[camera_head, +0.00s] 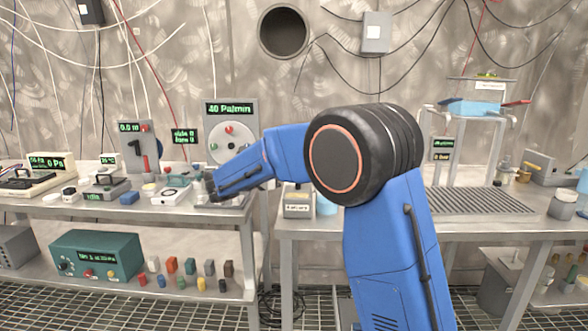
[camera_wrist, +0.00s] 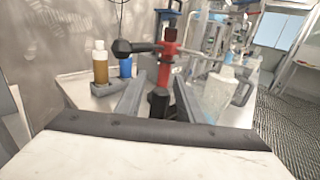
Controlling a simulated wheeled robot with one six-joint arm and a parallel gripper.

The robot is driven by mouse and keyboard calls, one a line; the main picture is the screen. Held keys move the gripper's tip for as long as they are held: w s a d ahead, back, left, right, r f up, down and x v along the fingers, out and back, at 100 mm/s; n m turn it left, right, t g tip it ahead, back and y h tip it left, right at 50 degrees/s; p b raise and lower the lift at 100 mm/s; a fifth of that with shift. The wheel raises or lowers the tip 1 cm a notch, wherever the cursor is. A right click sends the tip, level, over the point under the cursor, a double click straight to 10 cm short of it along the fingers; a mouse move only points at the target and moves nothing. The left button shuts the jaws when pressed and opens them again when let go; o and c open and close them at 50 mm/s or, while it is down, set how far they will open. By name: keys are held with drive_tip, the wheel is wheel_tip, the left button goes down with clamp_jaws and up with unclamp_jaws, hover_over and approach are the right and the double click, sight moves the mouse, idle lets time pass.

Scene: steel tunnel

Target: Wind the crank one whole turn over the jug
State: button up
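A dark knob (camera_wrist: 158,101) shows between the fingers, with gaps on both sides. In the head view, my gripper's end (camera_head: 212,186) is over the left bench; the jug cannot be made out there.
An amber bottle (camera_wrist: 100,62) and a blue bottle (camera_wrist: 125,66) stand in a grey holder left of the mechanism. A dial panel (camera_head: 231,135) stands behind my gripper in the head view. Instruments crowd the left bench (camera_head: 60,211). A grated bench (camera_head: 475,200) is at the right.

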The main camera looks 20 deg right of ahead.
drive_tip(key=v, duration=1.7)
drive_tip(key=shift+a, duration=0.25)
drive_tip(key=s+d+f+m+g+y, duration=0.2)
drive_tip(key=s+d+f+m+y, duration=0.15)
drive_tip(key=s+d, duration=0.65)
drive_tip(key=s+d+f+m+g+y, duration=0.25)
drive_tip(key=s+d+m+y, duration=0.2)
drive_tip(key=s+d, duration=0.55)
drive_tip(key=s+f+m+y, duration=0.3)
drive_tip(key=s+m, duration=0.1)
drive_tip(key=s, duration=0.3)
drive_tip(key=s+f+m+t+y, duration=0.1)
drive_tip(key=s+f+m+y, duration=0.1)
drive_tip(key=s+f+m, duration=0.2)
drive_tip(key=s+d+f+m+t+y, duration=0.1)
drive_tip(key=s+f+m+y, duration=0.2)
drive_tip(key=s+m, duration=0.3)
drive_tip(key=s+f, duration=0.1)
drive_tip(key=s, duration=0.3)
drive_tip(key=shift+s+f+y, duration=0.2)
drive_tip(key=shift+s+y, duration=0.1)
drive_tip(key=shift+s, duration=0.05)
